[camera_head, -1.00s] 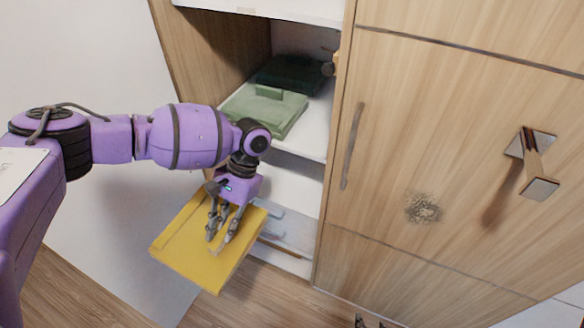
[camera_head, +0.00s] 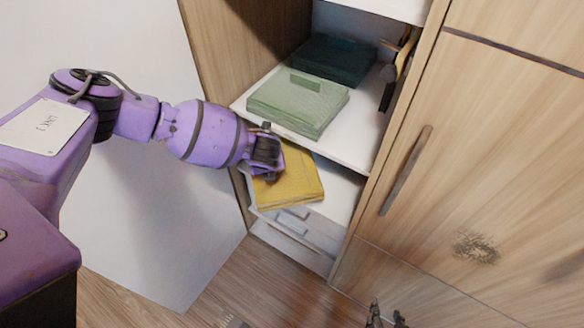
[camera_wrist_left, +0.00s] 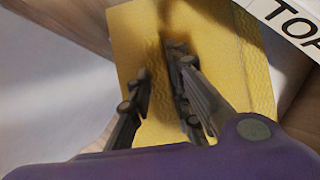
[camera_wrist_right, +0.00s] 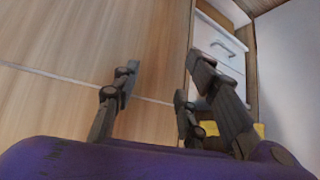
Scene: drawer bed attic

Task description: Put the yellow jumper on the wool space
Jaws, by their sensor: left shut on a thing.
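The yellow jumper (camera_head: 297,188) is a flat folded piece at the low opening of the wardrobe, under the shelf with the green clothes. Its left side is hidden behind my left wrist. My left gripper (camera_wrist_left: 160,65) is shut on it in the left wrist view, with its fingers against the yellow cloth. In the head view, those fingers are hidden. I cannot tell whether the jumper rests on the surface below. No wool label is readable. My right gripper (camera_head: 385,318) is at the bottom edge of the head view, open and empty; it also shows in the right wrist view (camera_wrist_right: 165,75).
A light green folded garment (camera_head: 298,100) and a dark green one (camera_head: 335,58) lie on the white shelf (camera_head: 350,150). White drawers (camera_head: 300,240) are below. A closed wooden door (camera_head: 500,150) stands at right. A white label reading "TOP" (camera_wrist_left: 292,22) is near the jumper.

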